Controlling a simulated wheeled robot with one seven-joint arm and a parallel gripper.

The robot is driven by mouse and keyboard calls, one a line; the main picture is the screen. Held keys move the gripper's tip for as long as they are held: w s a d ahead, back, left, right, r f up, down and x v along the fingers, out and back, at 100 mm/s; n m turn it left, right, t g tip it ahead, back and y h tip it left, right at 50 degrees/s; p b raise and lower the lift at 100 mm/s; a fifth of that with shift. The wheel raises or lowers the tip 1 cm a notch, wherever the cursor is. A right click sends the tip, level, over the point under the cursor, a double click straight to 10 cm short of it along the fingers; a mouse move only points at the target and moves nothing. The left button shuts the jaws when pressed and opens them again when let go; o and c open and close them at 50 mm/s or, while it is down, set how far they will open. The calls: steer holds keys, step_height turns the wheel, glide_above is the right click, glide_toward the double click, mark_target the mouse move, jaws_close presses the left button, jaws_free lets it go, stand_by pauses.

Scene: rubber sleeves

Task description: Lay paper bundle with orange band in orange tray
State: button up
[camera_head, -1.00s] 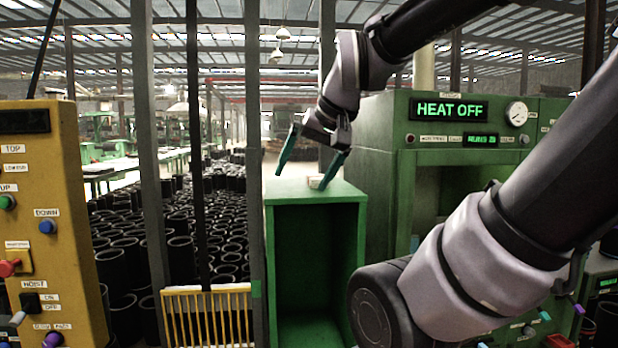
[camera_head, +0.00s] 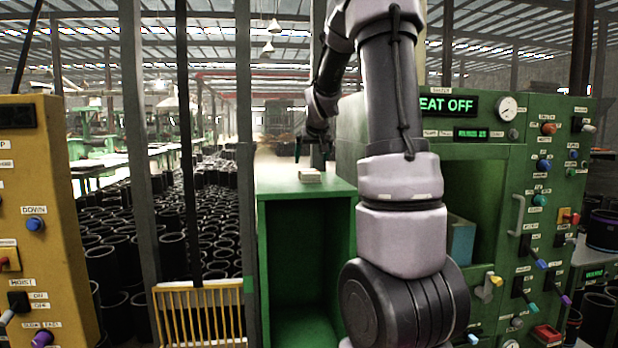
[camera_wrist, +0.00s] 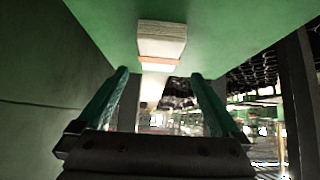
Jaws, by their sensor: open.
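The paper bundle (camera_head: 310,175) lies on top of the green cabinet, near its right side. In the wrist view the bundle (camera_wrist: 162,42) is a pale stack of sheets with an orange band around it. My gripper (camera_wrist: 160,76) is open and empty, with its two teal fingers spread. The bundle appears beyond the fingertips, roughly centred between them and apart from them. In the head view my gripper (camera_head: 311,152) is small and partly dark, just behind and above the bundle. I cannot make out an orange tray in any view.
The green cabinet (camera_head: 275,184) has an open front and a mostly bare top. A green machine (camera_head: 535,130) with knobs and levers stands right of it. A yellow control panel (camera_head: 45,180) and posts stand left. Many black sleeves (camera_head: 120,235) fill the floor behind.

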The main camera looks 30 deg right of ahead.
mark_target(309, 171)
steer(key=x, duration=0.8)
steer(key=shift+w+d+f, duration=0.1)
steer(key=shift+w+d, duration=0.05)
steer(key=shift+d, duration=0.05)
steer(key=c, duration=1.4)
